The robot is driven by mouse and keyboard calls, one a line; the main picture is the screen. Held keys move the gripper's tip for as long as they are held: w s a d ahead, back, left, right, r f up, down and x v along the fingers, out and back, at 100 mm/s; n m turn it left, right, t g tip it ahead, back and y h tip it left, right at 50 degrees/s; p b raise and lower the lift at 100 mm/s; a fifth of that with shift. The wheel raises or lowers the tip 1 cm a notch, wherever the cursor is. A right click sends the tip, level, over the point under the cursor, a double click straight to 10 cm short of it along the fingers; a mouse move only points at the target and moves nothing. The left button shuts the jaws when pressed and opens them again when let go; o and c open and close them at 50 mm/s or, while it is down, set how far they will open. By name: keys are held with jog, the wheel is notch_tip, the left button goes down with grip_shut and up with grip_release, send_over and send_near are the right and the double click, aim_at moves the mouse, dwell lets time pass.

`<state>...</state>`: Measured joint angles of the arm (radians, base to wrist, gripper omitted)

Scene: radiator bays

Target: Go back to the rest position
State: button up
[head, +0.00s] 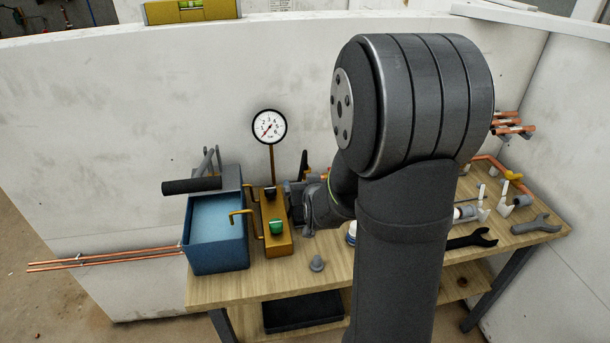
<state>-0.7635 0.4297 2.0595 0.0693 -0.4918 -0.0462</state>
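My arm rises large in the centre of the head view and bends down behind itself to the left. My gripper (296,197) is at the end of the wrist, close to the right side of a brass-coloured block (277,243) with a black knob (270,192) and a green knob (277,227). The fingers are small, dark and partly hidden, so their opening and any contact with the block cannot be told. No held object shows.
A blue tank (217,255) with a black-handled lever (192,186) stands left of the block on the wooden bench (330,277). A grey cone (317,263) sits near the front edge. Copper pipes (110,258) stick out left. Walls stand behind and right.

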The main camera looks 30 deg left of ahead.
dwell(0.3)
jog(key=v, duration=1)
dwell(0.4)
jog(key=x, duration=0.7)
dwell(0.7)
dwell(0.3)
